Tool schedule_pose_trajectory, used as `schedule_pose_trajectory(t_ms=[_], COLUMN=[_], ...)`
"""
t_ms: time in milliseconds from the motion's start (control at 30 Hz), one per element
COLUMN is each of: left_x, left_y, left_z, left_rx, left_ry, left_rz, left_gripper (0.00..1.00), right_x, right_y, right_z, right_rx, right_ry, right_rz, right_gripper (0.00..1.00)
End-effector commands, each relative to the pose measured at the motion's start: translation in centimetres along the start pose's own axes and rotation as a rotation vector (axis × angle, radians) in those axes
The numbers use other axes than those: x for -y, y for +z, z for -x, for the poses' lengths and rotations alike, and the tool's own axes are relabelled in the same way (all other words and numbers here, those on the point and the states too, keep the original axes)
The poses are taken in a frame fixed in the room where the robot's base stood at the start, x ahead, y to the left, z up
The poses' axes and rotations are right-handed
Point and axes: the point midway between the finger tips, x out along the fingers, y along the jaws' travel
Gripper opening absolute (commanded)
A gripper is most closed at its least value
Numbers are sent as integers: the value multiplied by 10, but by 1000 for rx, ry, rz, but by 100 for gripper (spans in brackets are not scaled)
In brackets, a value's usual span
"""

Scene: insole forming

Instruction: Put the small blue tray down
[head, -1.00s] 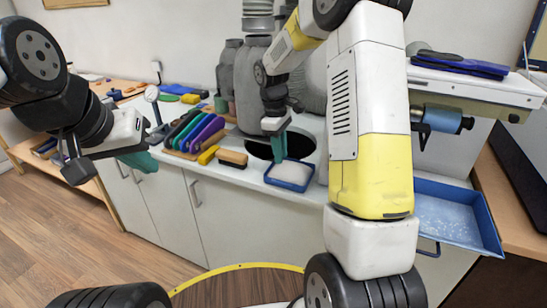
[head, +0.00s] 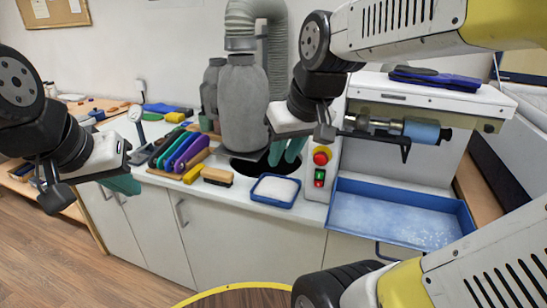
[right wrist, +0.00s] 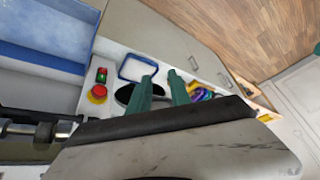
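The small blue tray (head: 275,190), with white stuff in it, sits flat on the white counter top beside a dark round hole; it also shows in the right wrist view (right wrist: 138,68). My right gripper (head: 286,153) is above the counter, just behind and over the tray, and apart from it. Its two green fingers (right wrist: 160,90) are spread with nothing between them. My left gripper (head: 122,184) hangs at the left, in front of the counter and far from the tray. Its green fingertips overlap in this view, so its opening is unclear.
A wooden brush (head: 217,177), a yellow block (head: 193,173) and several coloured tools lie left of the tray. A red and green button box (head: 320,171) stands to its right, then a large blue tray (head: 398,215). A grey canister (head: 244,105) stands behind.

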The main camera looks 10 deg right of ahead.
Motion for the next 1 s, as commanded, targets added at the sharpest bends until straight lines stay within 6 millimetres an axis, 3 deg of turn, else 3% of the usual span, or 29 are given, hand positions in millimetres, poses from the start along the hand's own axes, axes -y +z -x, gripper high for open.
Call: schedule_pose_trajectory(t_ms=[100,200,600,767,1000], left_x=[0,0,0,0,0], left_y=[0,0,0,0,0], left_z=[0,0,0,0,0], left_rx=[0,0,0,0,0], left_ry=[0,0,0,0,0], left_rz=[0,0,0,0,0], left_gripper=[0,0,0,0,0], right_x=[8,11,12,12,9], right_y=[21,30,33,33,31], right_z=[10,13,14,14,11], right_rx=[-68,-98,-107,-107,-97], right_ry=[-21,-33,-38,-38,-20], right_rz=[-87,-130,-147,-147,-132], right_gripper=[24,24,24,0,0])
